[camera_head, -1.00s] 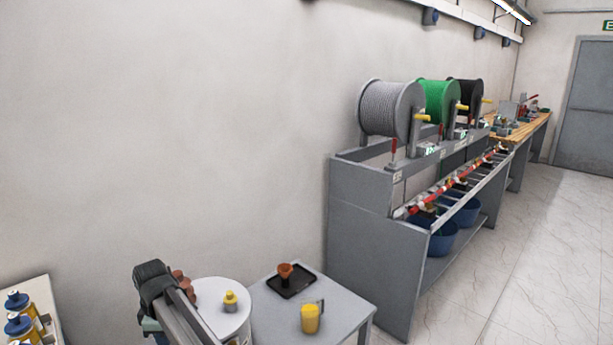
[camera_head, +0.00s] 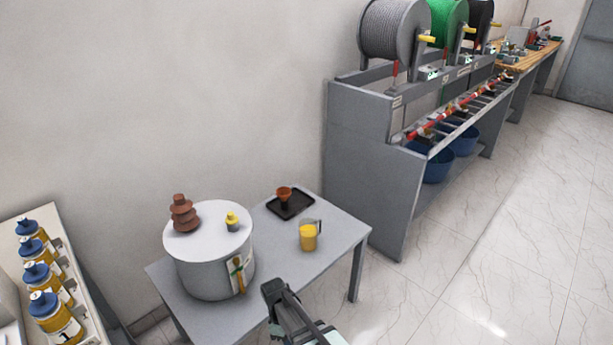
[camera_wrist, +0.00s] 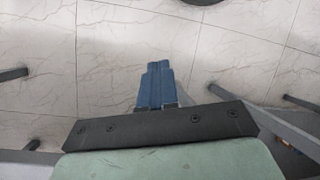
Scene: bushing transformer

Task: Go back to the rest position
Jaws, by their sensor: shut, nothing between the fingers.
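My gripper (camera_head: 277,292) is at the bottom middle of the head view, in front of the grey table's front edge and apart from the things on it. In the wrist view its blue fingers (camera_wrist: 155,84) are together and empty, with tiled floor behind them. The white cylindrical transformer tank (camera_head: 205,262) stands on the table. A brown ribbed bushing (camera_head: 182,215) and a small yellow-topped fitting (camera_head: 232,221) are on its lid.
The grey table (camera_head: 340,262) also bears a jug of yellow liquid (camera_head: 308,236) and a black tray (camera_head: 303,206) with a brown funnel (camera_head: 284,195). Blue-capped bottles (camera_head: 45,312) stand on the left. A cable-reel bench (camera_head: 365,160) is behind. Floor at right is clear.

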